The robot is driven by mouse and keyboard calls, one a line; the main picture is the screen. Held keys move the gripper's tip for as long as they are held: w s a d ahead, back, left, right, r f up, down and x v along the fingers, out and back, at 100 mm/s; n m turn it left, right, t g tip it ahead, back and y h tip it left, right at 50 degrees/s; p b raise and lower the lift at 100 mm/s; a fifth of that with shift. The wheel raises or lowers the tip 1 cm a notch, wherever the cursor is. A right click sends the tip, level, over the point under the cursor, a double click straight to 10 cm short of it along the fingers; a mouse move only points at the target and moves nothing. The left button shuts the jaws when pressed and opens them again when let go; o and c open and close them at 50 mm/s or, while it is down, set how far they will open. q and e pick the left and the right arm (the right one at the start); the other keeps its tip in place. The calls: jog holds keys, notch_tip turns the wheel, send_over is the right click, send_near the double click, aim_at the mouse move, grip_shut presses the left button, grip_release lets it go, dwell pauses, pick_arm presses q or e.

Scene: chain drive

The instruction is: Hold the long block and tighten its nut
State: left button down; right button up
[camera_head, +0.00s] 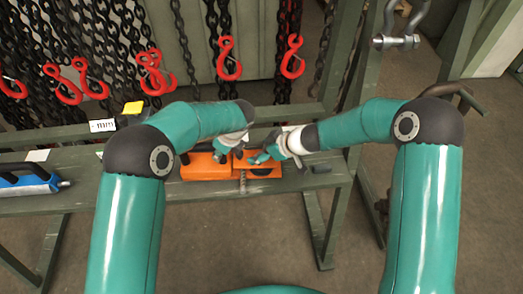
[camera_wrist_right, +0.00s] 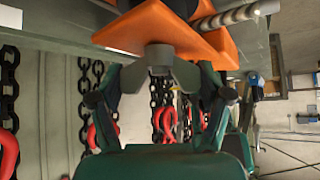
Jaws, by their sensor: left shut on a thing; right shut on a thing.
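The orange long block (camera_head: 205,170) lies on the green bench, with a threaded rod (camera_head: 243,183) jutting from it toward me. In the right wrist view the orange body (camera_wrist_right: 150,25) fills the top, and a grey nut (camera_wrist_right: 159,56) sticks out of it. My right gripper (camera_wrist_right: 160,72) has its two fingers closed around the nut; in the head view it comes in from the right over the block. My left gripper (camera_head: 222,153) is at the block's upper left part, shut on it; its fingertips are partly hidden by its own wrist.
Red hooks (camera_head: 228,60) on dark chains hang behind the bench (camera_head: 90,165). A blue tool (camera_head: 30,180) lies at the far left, and a yellow-topped item (camera_head: 132,108) stands behind my left arm. A shackle (camera_head: 395,41) hangs upper right.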

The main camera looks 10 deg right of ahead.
jog(key=shift+r, duration=0.1)
jog(key=o, duration=1.1)
jog(key=v, duration=1.1)
jog(key=shift+s+d+r, duration=0.2)
jog(key=shift+s+d, duration=0.05)
jog(key=shift+d, duration=0.05)
